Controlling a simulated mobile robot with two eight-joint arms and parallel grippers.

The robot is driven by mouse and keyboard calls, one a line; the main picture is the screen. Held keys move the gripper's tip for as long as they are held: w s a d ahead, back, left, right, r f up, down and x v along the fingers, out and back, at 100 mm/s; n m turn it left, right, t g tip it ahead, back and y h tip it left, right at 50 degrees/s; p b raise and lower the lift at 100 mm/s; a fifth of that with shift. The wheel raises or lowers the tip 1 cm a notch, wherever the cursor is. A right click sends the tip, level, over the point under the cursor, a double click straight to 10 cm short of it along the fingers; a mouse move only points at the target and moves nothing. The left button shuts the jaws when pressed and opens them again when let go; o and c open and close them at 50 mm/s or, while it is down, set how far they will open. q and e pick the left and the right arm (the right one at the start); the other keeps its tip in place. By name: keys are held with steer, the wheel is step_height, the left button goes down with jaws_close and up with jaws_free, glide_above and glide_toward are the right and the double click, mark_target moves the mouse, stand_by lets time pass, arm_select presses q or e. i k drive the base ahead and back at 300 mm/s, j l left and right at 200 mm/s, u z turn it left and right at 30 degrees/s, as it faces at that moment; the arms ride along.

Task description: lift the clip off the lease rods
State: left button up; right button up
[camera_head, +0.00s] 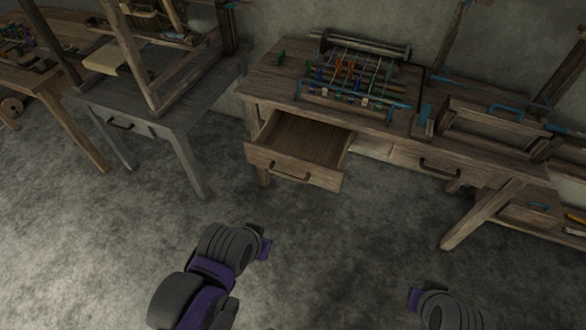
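A small wooden loom frame (358,72) lies on the wooden table (268,84) at the back, with coloured threads or pegs across it. Thin bars cross this frame, but I cannot tell which are the lease rods. Small green, blue and orange pieces sit there; none can be made out surely as the clip. My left arm ends low in the middle, its purple end (264,248) above the floor, well short of the table. My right arm shows at the bottom right, with a purple part (413,298). No fingers can be made out on either arm.
An open, empty-looking drawer (296,160) juts from the table's front. A closed drawer (440,164) is to its right. A grey table (150,110) with a wooden frame stands left. Wooden frames with blue parts (506,113) stand right. The floor in front is clear.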

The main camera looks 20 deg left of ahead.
mark_target(408, 48)
steer(key=i+l+u, duration=0.3)
steer(key=i, duration=0.35)
steer(key=i+l+u, duration=0.35)
steer(key=i, duration=0.3)
steer(key=i+l+u, duration=0.3)
steer(key=i, duration=0.3)
steer(key=l, duration=0.1)
